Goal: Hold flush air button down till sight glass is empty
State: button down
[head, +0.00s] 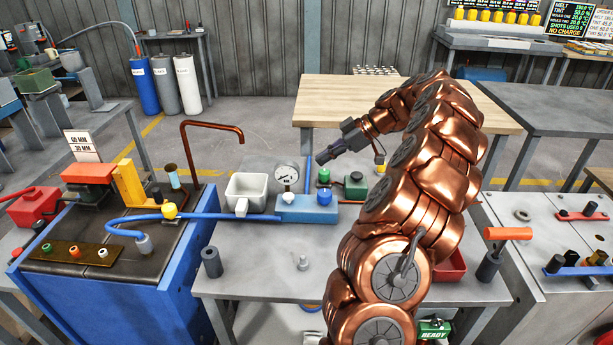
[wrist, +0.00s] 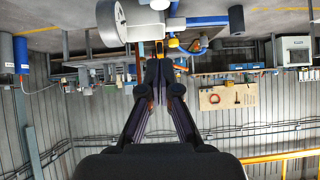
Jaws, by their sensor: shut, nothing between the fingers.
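My gripper (head: 320,158) is shut and empty, above the workbench just over a green-topped knob (head: 323,175) beside a white round gauge (head: 286,173). A gap shows between the fingertips and the knob. In the wrist view the closed fingertips (wrist: 158,66) point toward blurred fittings. On the blue machine at left, a brown plate (head: 62,262) carries a green button (head: 47,248), an orange button (head: 75,251) and a white button (head: 103,252). No readable label shows which is flush air. A small pale-blue cylinder (head: 174,180) may be the sight glass; its content cannot be made out.
A blue block (head: 305,210) with a blue knob (head: 323,196) and a white cup (head: 246,192) stand on the bench. A blue hose (head: 150,217) crosses to the machine. A copper pipe (head: 184,150) rises left of the gripper. The front middle of the bench is mostly clear.

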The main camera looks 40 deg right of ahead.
jog(key=p, duration=0.2)
send_over(286, 195)
jog(key=s+d, duration=0.2)
jog(key=d, duration=0.1)
notch_tip(286, 195, down, 6)
jog(key=shift+a+r, duration=0.1)
jog(key=shift+a, duration=0.05)
notch_tip(286, 195, down, 3)
jog(key=shift+w+a+f+p, duration=0.1)
jog(key=shift+w+a+p, duration=0.05)
jog(key=shift+p, duration=0.2)
jog(key=shift+a+f, duration=0.1)
jog(key=shift+f, duration=0.5)
